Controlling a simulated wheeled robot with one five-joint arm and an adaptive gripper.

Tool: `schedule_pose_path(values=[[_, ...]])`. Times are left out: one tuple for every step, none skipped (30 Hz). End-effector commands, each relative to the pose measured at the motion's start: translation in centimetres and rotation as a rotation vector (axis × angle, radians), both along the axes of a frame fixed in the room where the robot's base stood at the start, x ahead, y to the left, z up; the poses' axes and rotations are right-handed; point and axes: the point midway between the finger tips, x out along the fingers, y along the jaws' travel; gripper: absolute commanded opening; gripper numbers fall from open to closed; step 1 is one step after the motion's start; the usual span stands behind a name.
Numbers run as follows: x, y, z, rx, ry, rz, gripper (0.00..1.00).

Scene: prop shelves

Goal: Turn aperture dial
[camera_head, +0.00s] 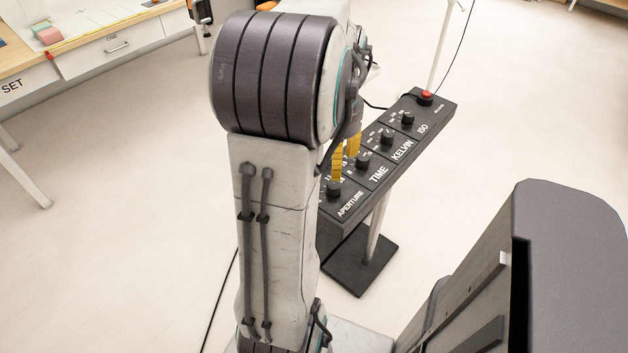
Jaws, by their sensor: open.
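A dark control panel (372,189) on a stand carries several black dials in a row, labelled APERTURE, TIME, KELVIN and ISO. The aperture dial (334,189) is at the near left end of the panel. My gripper (345,168) has yellow fingers and is open, pointing down over the panel near the aperture and time dials. One finger is just above the aperture dial in the picture; I cannot tell whether it touches. The time dial (362,162) is just right of the fingers. My arm hides the panel's left edge and the upper part of the gripper.
A red button (425,97) sits at the panel's far end, with a thin pole rising beside it. The stand has a dark square base (360,264) on the floor. A desk with drawers (110,45) is at upper left. The pale floor around is mostly clear.

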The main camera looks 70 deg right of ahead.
Motion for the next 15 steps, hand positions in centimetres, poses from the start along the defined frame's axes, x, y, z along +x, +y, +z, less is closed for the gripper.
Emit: schedule_pose_path(values=[[0.0, 0.2, 0.0, 0.009, 0.0, -0.018, 0.55], [-0.1, 0.3, 0.0, 0.013, 0.002, -0.029, 0.55], [-0.1, 0.4, 0.0, 0.018, 0.002, -0.042, 0.55], [-0.1, 0.5, 0.0, 0.02, 0.002, -0.052, 0.55], [-0.1, 0.5, 0.0, 0.022, 0.003, -0.06, 0.55], [-0.1, 0.6, -0.1, 0.025, 0.002, -0.07, 0.55], [-0.1, 0.6, -0.2, 0.026, 0.003, -0.077, 0.55], [-0.1, 0.6, -0.3, 0.027, 0.003, -0.084, 0.55], [-0.1, 0.6, -0.5, 0.028, 0.003, -0.091, 0.55], [-0.1, 0.6, -0.7, 0.028, 0.003, -0.094, 0.55], [-0.1, 0.7, -1.0, 0.028, 0.003, -0.097, 0.55], [-0.1, 0.7, -1.4, 0.029, 0.003, -0.099, 0.55], [-0.1, 0.7, -1.8, 0.03, 0.003, -0.1, 0.55], [-0.1, 0.7, -2.2, 0.03, 0.004, -0.1, 0.55], [-0.1, 0.7, -2.7, 0.029, 0.003, -0.1, 0.55]])
